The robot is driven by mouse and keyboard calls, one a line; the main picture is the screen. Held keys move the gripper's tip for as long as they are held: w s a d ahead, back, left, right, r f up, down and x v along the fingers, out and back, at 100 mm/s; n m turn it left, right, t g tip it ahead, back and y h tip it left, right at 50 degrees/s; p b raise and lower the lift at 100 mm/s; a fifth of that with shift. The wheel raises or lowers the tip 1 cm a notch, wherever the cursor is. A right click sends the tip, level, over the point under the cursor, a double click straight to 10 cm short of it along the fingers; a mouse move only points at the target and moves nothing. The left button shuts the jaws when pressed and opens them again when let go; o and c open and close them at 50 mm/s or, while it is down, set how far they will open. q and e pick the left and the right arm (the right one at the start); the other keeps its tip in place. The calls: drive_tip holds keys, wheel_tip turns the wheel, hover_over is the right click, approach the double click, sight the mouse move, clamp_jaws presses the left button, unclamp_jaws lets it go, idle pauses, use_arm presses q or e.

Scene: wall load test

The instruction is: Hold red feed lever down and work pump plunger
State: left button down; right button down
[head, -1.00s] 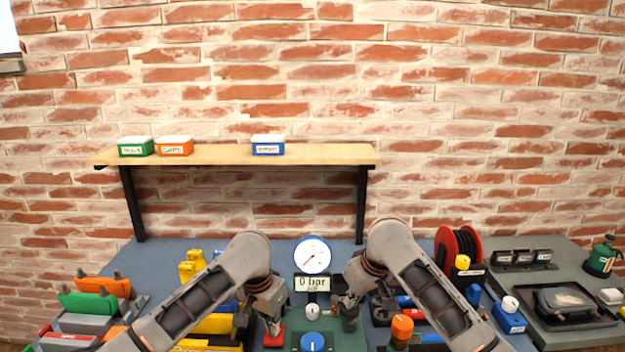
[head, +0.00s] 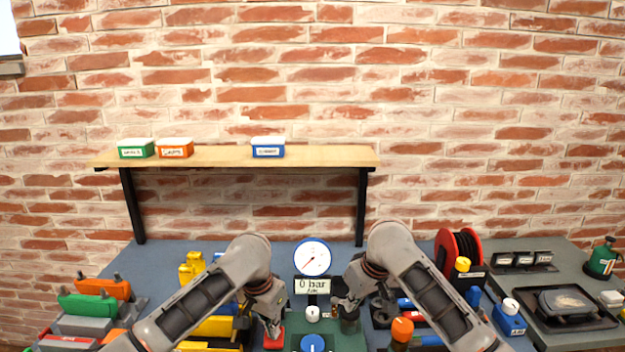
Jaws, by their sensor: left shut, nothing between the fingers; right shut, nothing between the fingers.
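The red feed lever (head: 273,342) shows as a red pad at the front, left of the blue knob (head: 313,343). My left gripper (head: 272,331) is shut and empty, pointing down with its tips at the red pad; whether they press it is not clear. My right gripper (head: 347,312) is shut and empty, right of the gauge, over a dark knob (head: 350,325) that looks like the pump plunger. I cannot tell whether they touch. The round gauge (head: 312,257) has its needle at lower left, and the display (head: 313,286) below it reads 0 bar.
A white-topped knob (head: 312,313) stands between my grippers. Yellow blocks (head: 192,267) and green and orange parts (head: 87,304) lie left. A red reel (head: 459,252), an orange-capped item (head: 402,329) and blue bottles stand right. A wooden shelf (head: 215,157) hangs above on the brick wall.

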drive_tip(key=shift+r, duration=1.65)
drive_tip(key=shift+f, duration=0.15)
drive_tip(key=shift+f, duration=2.3)
drive_tip(key=shift+r, duration=2.45)
drive_tip(key=shift+f, duration=0.15)
drive_tip(key=shift+f, duration=2.3)
